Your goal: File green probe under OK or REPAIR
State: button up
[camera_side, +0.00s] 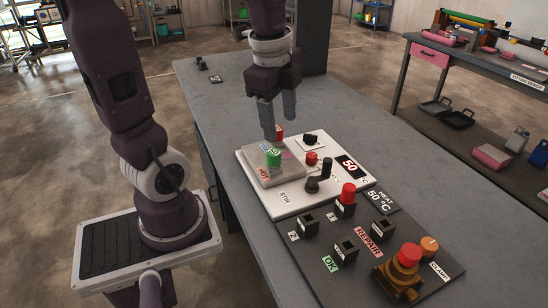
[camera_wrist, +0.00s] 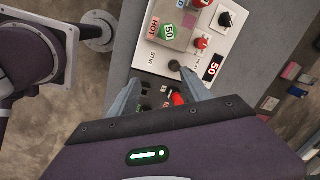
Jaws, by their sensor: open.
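The green probe (camera_side: 273,157), its top reading 50, stands on the grey hot plate (camera_side: 262,178) marked HOT; it also shows in the wrist view (camera_wrist: 168,33). My gripper (camera_side: 280,128) is open and empty above and behind the probe in the side view, apart from it as far as I can tell. In the wrist view its fingers (camera_wrist: 157,73) frame the black fixtures instead. The green OK label (camera_side: 330,264) and pink REPAIR label (camera_side: 368,241) lie on the dark board. A black socket (camera_side: 345,252) stands between them and looks empty.
The white panel (camera_side: 284,207) carries knobs and a 50 display (camera_side: 349,166). A red-topped piece (camera_side: 347,193) stands in another black socket, beside a further socket (camera_side: 308,225). An orange-red clamp unit (camera_side: 402,272) stands at the board's near right. The table's far left is mostly clear.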

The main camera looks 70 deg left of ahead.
aim_at(274, 152)
jog(key=a+f+m, duration=0.1)
jog(key=a+m, duration=0.1)
jog(key=w+a+f+m+g, duration=0.1)
jog(key=a+f+m, duration=0.1)
jog(key=a, duration=0.1)
jog(key=w+a+f+m+h, duration=0.1)
jog(key=a+f+m, duration=0.1)
jog(key=shift+w+a+g, duration=0.1)
jog(key=shift+a+g, duration=0.05)
jog(key=shift+g, duration=0.25)
jog(key=shift+a+f+m, duration=0.2)
jog(key=shift+f+m, duration=0.1)
notch_tip(274, 152, down, 10)
jog(key=shift+r, duration=0.15)
grip_shut()
dwell(0.8)
